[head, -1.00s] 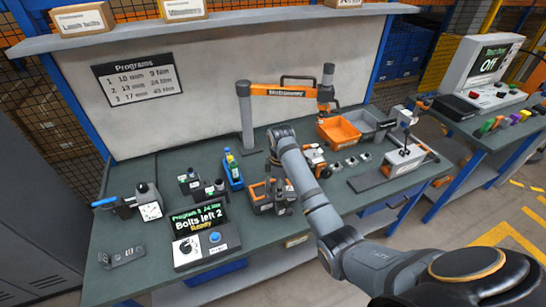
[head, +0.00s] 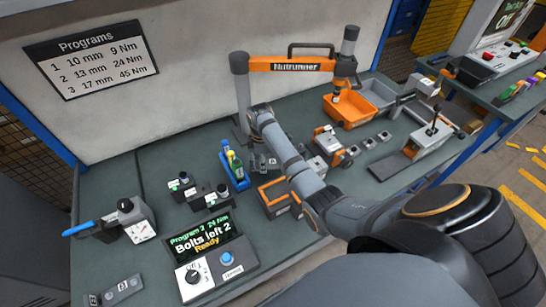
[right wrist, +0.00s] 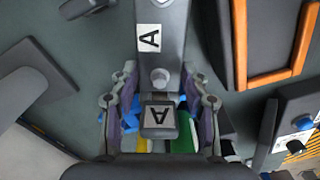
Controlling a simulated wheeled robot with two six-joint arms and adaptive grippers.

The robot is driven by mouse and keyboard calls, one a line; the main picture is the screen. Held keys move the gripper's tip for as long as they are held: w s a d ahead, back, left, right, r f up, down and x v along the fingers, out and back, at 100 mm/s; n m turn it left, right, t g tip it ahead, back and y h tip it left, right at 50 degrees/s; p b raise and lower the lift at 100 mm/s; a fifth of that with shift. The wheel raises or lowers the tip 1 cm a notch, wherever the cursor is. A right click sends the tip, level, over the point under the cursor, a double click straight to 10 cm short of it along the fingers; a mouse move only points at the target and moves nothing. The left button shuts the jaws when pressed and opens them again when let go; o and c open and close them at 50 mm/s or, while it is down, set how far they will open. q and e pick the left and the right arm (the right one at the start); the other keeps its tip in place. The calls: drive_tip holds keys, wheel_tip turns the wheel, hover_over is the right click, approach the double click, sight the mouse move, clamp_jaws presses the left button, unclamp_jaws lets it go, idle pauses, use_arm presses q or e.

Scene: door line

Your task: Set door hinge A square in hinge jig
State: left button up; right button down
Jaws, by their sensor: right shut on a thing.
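My right gripper (right wrist: 159,112) is shut on a small grey block marked A (right wrist: 158,119), which I take to be door hinge A. A longer grey bar (right wrist: 172,32), also marked A, with a round stud, lies just beyond it in the right wrist view. I cannot tell whether block and bar are joined, or which thing is the hinge jig. In the head view the right gripper (head: 262,162) is over the bench, between the blue bottle rack and the nutrunner post, and the held piece is hard to make out. My left gripper is not in view.
The blue rack (head: 238,181) with bottles stands left of the gripper. An orange-edged box (head: 270,197) is in front of it. The nutrunner arm (head: 290,65) spans behind. A control box (head: 215,262) reads "Bolts left 2". A grey plate (head: 122,290) lies front left.

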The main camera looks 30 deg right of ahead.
sight(263, 176)
wheel_tip(263, 176, down, 2)
drive_tip(key=shift+w+f, duration=0.1)
wheel_tip(263, 176, down, 3)
drive_tip(key=shift+f, duration=0.5)
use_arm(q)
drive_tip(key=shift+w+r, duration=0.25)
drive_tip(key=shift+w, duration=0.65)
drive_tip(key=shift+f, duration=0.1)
use_arm(e)
drive_tip(key=shift+f, duration=0.1)
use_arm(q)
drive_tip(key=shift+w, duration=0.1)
use_arm(e)
drive_tip(key=c, duration=0.7)
unclamp_jaws()
drive_tip(key=shift+o, duration=0.2)
